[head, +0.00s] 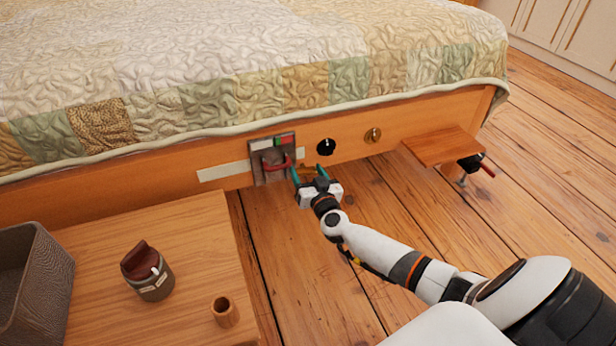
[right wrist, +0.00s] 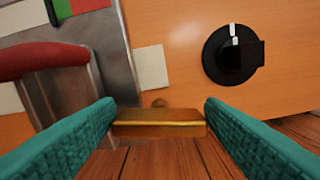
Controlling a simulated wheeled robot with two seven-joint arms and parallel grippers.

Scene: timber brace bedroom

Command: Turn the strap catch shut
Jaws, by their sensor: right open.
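A brass bar (right wrist: 160,124) lies crosswise between the fingers of my right gripper (right wrist: 158,120) in the right wrist view, with a small round brass piece behind it. I cannot tell for certain whether this bar is the strap catch. In the head view, my right gripper (head: 310,174) is at the lower edge of the wooden bed rail (head: 225,160), its teal fingers open around the bar. Just left is a grey metal plate (head: 257,176) with a red handle (head: 277,165) and a green and red label. My left gripper is out of view.
A black knob (head: 326,147) with white marks and a brass knob (head: 373,135) are on the rail to the right. A small wooden shelf (head: 440,146) juts out further right. A wooden table (head: 190,250) with a jar (head: 148,272) stands at lower left.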

